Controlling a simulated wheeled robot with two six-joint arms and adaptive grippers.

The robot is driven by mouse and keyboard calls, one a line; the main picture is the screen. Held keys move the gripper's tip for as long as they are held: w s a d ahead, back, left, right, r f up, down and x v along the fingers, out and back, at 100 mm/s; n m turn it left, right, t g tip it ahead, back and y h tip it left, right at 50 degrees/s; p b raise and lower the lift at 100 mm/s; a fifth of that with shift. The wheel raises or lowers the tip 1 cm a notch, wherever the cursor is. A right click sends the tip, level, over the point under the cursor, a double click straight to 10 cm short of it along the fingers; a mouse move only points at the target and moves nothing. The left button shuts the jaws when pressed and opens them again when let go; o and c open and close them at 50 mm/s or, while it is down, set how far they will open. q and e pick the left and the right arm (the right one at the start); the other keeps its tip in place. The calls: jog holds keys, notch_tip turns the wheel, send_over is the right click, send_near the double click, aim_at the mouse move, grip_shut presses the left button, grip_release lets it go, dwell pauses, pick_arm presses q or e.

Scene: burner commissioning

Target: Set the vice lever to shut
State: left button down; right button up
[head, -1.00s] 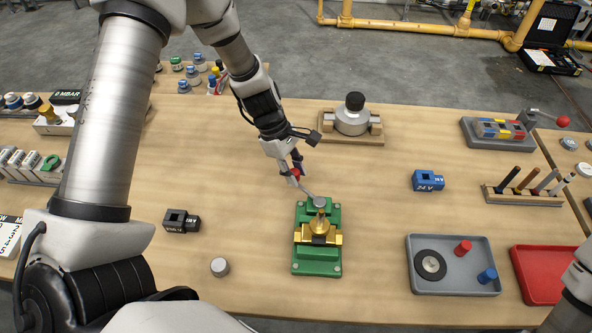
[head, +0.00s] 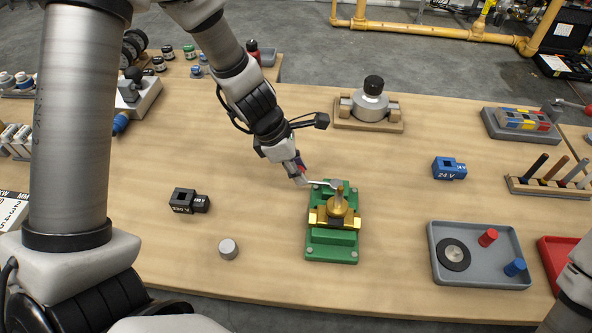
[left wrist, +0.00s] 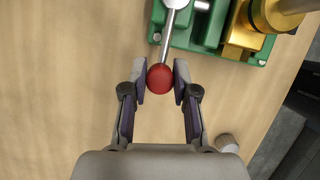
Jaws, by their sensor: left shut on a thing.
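The vice (head: 333,240) has a green base and brass-coloured jaws, and a brass part (head: 338,205) stands upright in them. Its metal lever (head: 318,183) runs from a round pivot at the back of the vice out to the left. The lever ends in a red ball knob (left wrist: 160,78), seen clearly in the left wrist view. My left gripper (head: 300,172) is shut on this knob, one finger on each side. In the head view the fingers mostly hide the knob. My right gripper is out of view.
A dark block (head: 189,201) and a grey cylinder (head: 228,249) stand left of the vice. A grey tray (head: 436,262) and a blue 24 V block (head: 449,168) are to the right. A round grey device (head: 371,106) stands behind. Bare wood surrounds the vice.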

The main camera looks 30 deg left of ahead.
pick_arm(q)
jog(key=shift+s+f, duration=0.15)
jog(key=shift+s, duration=0.1)
jog(key=c, duration=0.9)
grip_release()
jog(key=shift+w, duration=0.1)
jog(key=shift+a+r, duration=0.1)
jog(key=shift+r, duration=0.55)
jog(key=v, duration=1)
jog(key=shift+s+a+r, duration=0.2)
jog(key=shift+r, duration=0.1)
